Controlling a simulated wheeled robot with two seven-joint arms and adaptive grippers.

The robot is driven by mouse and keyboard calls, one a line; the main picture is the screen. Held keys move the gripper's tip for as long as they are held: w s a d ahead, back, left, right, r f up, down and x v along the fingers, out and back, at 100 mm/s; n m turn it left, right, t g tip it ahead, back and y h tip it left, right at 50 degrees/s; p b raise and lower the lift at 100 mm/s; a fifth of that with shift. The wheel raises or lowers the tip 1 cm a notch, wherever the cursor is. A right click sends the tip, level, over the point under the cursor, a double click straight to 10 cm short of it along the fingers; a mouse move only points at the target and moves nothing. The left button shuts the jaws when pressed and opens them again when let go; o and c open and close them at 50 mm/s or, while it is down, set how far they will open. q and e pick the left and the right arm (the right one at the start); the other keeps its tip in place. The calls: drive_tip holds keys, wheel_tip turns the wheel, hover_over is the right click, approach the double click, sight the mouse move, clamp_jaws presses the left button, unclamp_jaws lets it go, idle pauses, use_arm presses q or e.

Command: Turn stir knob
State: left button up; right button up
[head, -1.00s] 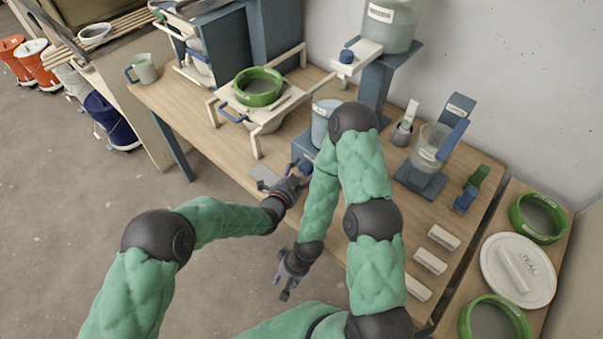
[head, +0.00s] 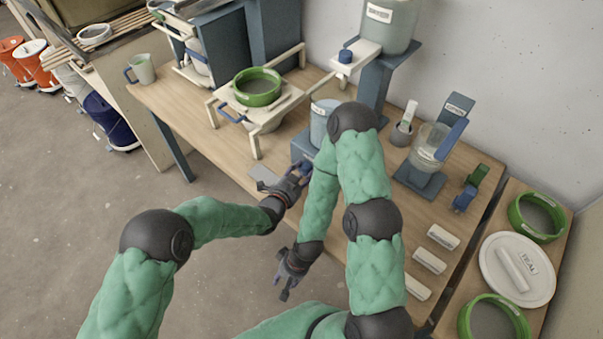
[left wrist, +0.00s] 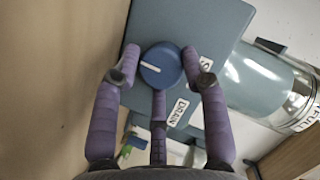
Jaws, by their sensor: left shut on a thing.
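The stir knob (left wrist: 158,76) is a round blue knob with a white pointer line, on the front of a blue-grey box (left wrist: 196,22). In the left wrist view the line runs from the knob's middle toward the upper left. My left gripper (left wrist: 160,68) has its purple fingers closed around the knob's sides. In the head view my left gripper (head: 301,170) is at the box (head: 303,146), and the fingers partly hide the knob. A "DRAIN" label (left wrist: 178,112) shows beside the knob; another is mostly hidden. My right gripper (head: 285,276) hangs empty and open before the table's front edge.
A grey container (head: 321,122) stands on the box. A clear jug on a scale (head: 427,148) and white labelled blocks (head: 430,262) are to the right. A flat grey plate (head: 263,177) lies by the left gripper.

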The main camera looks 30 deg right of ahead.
use_arm(q)
drive_tip(key=shift+w+a+r, duration=0.1)
drive_tip(key=shift+w, duration=0.15)
drive_tip(key=shift+w+r+n+g, duration=0.1)
drive_tip(key=shift+n+g, duration=0.2)
drive_tip(key=shift+n, duration=0.6)
drive_tip(key=shift+n+g, duration=0.3)
drive_tip(key=shift+n, duration=0.2)
drive_tip(key=shift+a+n+g+p, duration=0.1)
drive_tip(key=shift+n+g+p, duration=0.6)
drive_tip(key=shift+n, duration=0.4)
drive_tip(key=shift+h, duration=0.3)
drive_tip(key=o, duration=0.9)
drive_tip(key=shift+f, duration=0.2)
drive_tip(key=shift+o, duration=0.9)
drive_tip(key=shift+w, duration=0.15)
